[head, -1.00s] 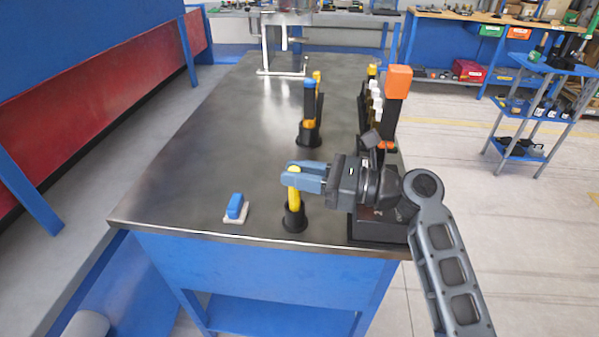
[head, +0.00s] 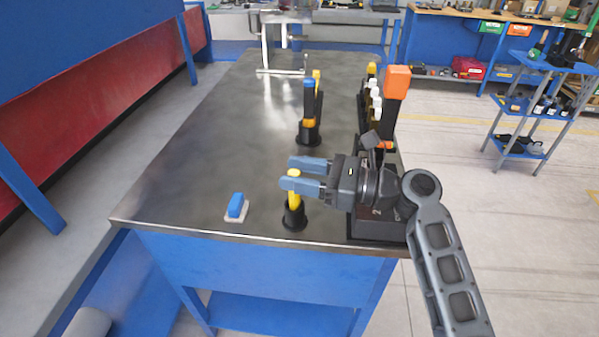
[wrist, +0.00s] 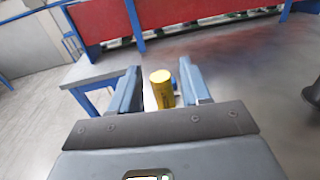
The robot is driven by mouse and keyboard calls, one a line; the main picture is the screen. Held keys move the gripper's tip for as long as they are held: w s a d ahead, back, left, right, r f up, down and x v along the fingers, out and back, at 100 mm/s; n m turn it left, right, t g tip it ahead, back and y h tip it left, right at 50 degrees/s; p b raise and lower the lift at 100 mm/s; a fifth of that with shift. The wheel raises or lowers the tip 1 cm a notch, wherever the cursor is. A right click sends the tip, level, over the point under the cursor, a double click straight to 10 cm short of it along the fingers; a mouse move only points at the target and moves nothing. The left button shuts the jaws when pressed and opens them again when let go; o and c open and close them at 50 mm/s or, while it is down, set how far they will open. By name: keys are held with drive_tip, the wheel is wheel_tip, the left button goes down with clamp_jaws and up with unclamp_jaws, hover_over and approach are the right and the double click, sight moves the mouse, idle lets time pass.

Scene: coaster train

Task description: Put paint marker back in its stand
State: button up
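The yellow paint marker (head: 294,188) stands upright in a round black stand (head: 295,217) near the front edge of the metal table. Only its upper part shows above the stand. My gripper (head: 287,174) is open at the marker's upper part, with its fingers parted around it. In the wrist view the marker (wrist: 162,90) stands between the two blue-grey fingers, with a gap on each side. The stand is hidden in the wrist view.
A blue block on a white base (head: 237,207) lies left of the stand. Behind it, a black holder (head: 309,132) carries a blue-topped yellow tool. An orange-topped dark post (head: 396,85) and a dark box (head: 375,228) stand to the right. The table's left middle is clear.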

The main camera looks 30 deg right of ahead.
drive_tip(key=shift+o, duration=0.4)
drive_tip(key=shift+d, duration=0.1)
drive_tip(key=shift+s+d, duration=0.25)
drive_tip(key=shift+s, duration=0.05)
drive_tip(key=b+v, duration=0.1)
drive_tip(key=v, duration=0.6)
